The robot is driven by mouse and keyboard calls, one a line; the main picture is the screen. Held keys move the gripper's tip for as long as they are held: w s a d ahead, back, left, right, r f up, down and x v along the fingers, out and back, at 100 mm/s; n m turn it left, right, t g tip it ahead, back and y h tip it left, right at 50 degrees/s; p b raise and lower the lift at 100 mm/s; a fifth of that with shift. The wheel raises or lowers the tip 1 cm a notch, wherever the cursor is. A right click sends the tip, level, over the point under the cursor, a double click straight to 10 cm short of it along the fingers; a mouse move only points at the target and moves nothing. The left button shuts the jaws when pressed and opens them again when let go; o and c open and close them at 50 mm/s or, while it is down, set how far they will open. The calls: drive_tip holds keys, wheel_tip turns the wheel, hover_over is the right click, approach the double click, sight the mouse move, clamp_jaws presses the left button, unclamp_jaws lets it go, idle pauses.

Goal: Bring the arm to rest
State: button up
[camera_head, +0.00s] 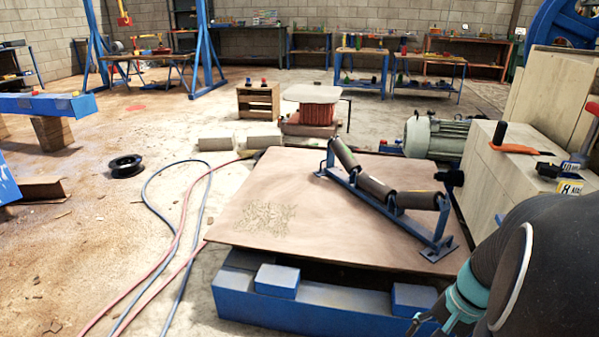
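My arm shows at the lower right as dark, rounded links with a teal band, in front of the right end of the blue frame. A small dark part pokes up at the bottom edge just left of the teal band. I cannot tell whether it belongs to my gripper. No fingers can be made out, so whether the gripper is open, shut or holding something does not show.
A brown board (290,222) on a blue frame (310,311) bears a blue roller bracket (392,208). Hoses (187,215) cross the floor, left. Open floor lies beyond them.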

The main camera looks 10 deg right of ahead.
drive_tip(key=a+r+n+t+h+p, duration=0.2)
drive_tip(key=a+r+n+t+p, duration=0.1)
drive_tip(key=a+r+n, duration=0.8)
drive_tip(key=a+r+t, duration=0.1)
drive_tip(key=a+r, duration=0.4)
drive_tip(key=r, duration=0.1)
drive_tip(key=shift+w+a+r+t+h+p, duration=0.25)
drive_tip(key=shift+a+r+t+h+p, duration=0.05)
drive_tip(key=shift+a+r+h, duration=0.1)
drive_tip(key=shift+c, duration=0.3)
